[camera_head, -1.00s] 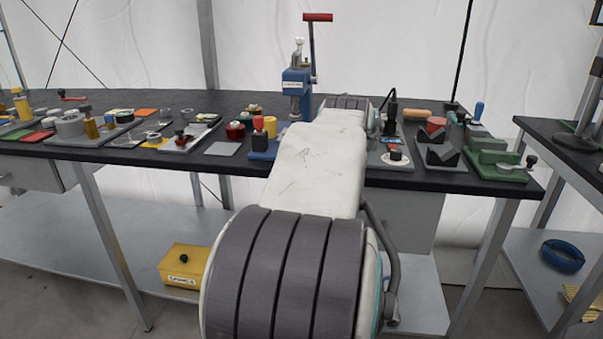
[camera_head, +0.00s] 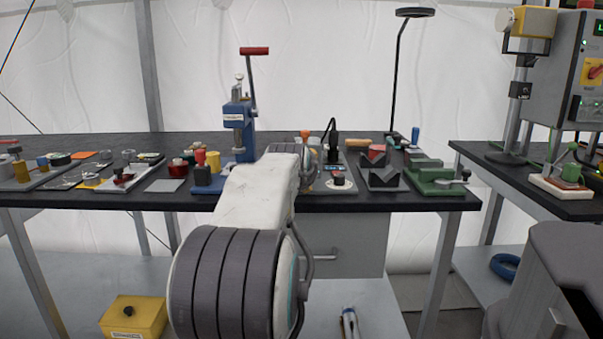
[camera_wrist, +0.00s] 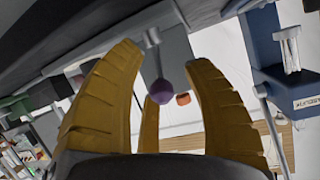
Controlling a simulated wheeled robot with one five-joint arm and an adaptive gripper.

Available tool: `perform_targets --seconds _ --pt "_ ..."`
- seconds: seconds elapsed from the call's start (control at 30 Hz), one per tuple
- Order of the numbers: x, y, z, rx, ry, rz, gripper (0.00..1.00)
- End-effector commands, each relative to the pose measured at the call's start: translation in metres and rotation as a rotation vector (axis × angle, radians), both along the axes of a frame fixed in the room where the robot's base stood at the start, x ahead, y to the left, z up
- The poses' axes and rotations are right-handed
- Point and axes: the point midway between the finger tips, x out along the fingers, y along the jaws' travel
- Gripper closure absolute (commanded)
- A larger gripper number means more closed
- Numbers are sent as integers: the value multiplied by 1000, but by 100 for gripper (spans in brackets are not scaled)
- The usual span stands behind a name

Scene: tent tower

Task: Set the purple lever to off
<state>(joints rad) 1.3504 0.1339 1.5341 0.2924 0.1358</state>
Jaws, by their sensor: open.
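The purple lever shows in the wrist view as a round purple knob (camera_wrist: 162,91) on a thin grey stem running up to a metal fitting. My gripper (camera_wrist: 162,56) has yellow ribbed fingers, open and spread around the knob. The knob appears between the fingers in the picture; I cannot tell whether any finger touches it. In the head view my arm reaches over the black workbench (camera_head: 420,203), and it hides my gripper's fingers. I cannot make out the purple lever there.
A blue press (camera_head: 238,130) with a red-handled lever stands just left of my arm. Grey blocks (camera_head: 384,178) and a green clamp (camera_head: 437,178) sit to the right. A control box (camera_head: 568,70) stands far right. A yellow box (camera_head: 133,318) is below the bench.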

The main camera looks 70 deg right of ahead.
Motion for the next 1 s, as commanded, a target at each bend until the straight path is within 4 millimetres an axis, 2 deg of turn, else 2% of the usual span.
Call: perform_targets --seconds 0.4,0.43,0.9,1.0 --pt "1 -6 -2 0 0 0 55" --pt "1 -6 -2 0 0 0 52" --pt "1 -6 -2 0 0 0 94" --pt "2 -5 -3 1 0 0 100"
